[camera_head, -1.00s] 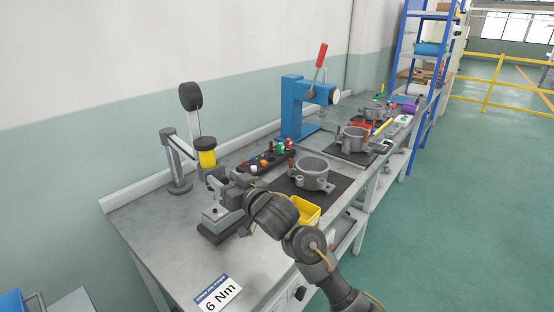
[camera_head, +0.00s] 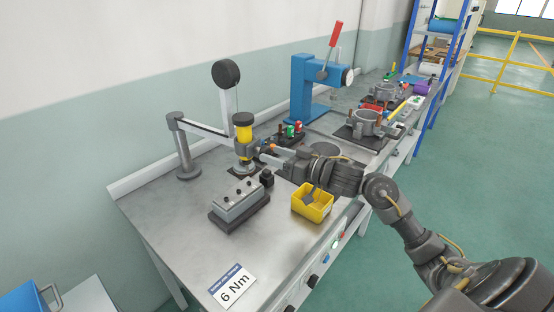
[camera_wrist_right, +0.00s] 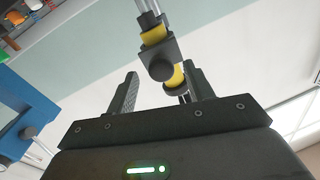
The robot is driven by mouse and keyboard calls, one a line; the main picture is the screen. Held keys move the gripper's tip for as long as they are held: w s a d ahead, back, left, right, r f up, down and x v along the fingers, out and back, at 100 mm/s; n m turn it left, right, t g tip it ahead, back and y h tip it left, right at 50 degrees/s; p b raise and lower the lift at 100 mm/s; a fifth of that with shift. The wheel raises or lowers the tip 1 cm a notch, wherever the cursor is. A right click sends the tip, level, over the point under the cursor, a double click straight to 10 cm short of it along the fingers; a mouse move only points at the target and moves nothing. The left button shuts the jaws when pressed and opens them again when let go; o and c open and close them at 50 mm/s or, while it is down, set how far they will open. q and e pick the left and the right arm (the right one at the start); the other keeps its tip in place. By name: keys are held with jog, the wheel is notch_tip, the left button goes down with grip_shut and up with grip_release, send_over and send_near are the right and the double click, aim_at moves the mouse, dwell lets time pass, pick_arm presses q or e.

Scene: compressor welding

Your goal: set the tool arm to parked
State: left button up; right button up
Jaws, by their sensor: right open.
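The tool arm has a grey post (camera_head: 187,152) at the bench's back left and a jointed link (camera_head: 205,129) reaching right. At its end hangs an upright yellow and black tool (camera_head: 243,133). A black round disc (camera_head: 226,73) stands above it. My right gripper (camera_head: 264,151) is beside the tool, on its right. In the right wrist view, my right gripper (camera_wrist_right: 160,76) is open, with the tool's yellow and black body (camera_wrist_right: 158,52) showing between and beyond its fingers. Whether they touch it I cannot tell. My left gripper is not in view.
A grey block fixture (camera_head: 240,203) stands in front of the tool. A yellow bin (camera_head: 312,203) is below my right forearm. A blue press (camera_head: 312,88) with a red lever is behind.

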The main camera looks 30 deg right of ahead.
jog(key=shift+v, duration=1.1)
jog(key=shift+s+d, duration=0.1)
